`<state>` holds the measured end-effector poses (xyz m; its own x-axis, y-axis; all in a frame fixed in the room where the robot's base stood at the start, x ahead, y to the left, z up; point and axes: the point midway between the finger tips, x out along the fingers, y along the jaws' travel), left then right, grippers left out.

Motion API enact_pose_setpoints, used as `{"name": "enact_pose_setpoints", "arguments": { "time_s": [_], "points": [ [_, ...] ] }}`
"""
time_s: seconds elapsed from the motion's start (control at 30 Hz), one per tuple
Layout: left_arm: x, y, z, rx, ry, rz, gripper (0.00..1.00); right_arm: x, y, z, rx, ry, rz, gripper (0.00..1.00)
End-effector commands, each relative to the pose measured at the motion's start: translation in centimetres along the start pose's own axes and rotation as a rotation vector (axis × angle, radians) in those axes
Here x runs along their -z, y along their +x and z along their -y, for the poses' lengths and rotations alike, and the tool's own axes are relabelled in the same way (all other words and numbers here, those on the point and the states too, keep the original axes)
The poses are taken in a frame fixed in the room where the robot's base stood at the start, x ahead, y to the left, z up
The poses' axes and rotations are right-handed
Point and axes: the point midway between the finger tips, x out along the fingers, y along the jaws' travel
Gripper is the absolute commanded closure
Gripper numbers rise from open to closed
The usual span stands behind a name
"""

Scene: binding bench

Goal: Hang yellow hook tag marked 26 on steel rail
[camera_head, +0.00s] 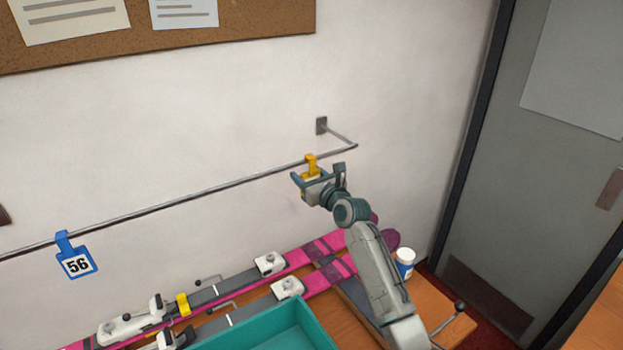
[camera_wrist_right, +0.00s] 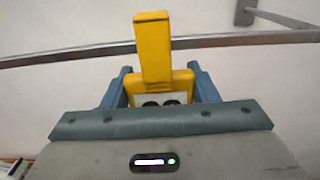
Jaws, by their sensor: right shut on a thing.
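The yellow hook tag (camera_head: 311,160) is at the steel rail (camera_head: 200,190), near the rail's right end. My right gripper (camera_head: 310,178) is shut on the tag just below the rail. In the right wrist view the tag's yellow hook (camera_wrist_right: 153,50) stands up in front of the rail (camera_wrist_right: 80,53), between the blue fingers of the gripper (camera_wrist_right: 160,88). I cannot tell whether the hook's bend rests on the rail. The tag's number is hidden by the gripper. My left gripper is not in view.
A blue tag marked 56 (camera_head: 77,262) hangs on the rail at the left. A wall bracket (camera_head: 322,126) holds the rail's right end. Below are pink skis (camera_head: 325,245), a teal bin (camera_head: 270,330) and a white jar (camera_head: 404,262) on a wooden bench. The rail between the tags is clear.

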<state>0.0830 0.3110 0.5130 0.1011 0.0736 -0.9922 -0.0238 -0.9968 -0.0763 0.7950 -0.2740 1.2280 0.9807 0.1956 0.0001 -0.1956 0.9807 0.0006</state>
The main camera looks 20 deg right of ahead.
Motion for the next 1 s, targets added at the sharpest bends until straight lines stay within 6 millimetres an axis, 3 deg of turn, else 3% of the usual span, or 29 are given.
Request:
{"name": "enact_pose_setpoints", "arguments": {
  "time_s": [0.5,1.0],
  "points": [
    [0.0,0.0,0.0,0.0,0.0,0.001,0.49,0.0,3.1,0.0,0.0,0.0,0.0,0.68],
    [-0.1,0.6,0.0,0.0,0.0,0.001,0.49,1.8,3.0,0.0,0.0,-0.001,0.001,0.68]
  ]
}}
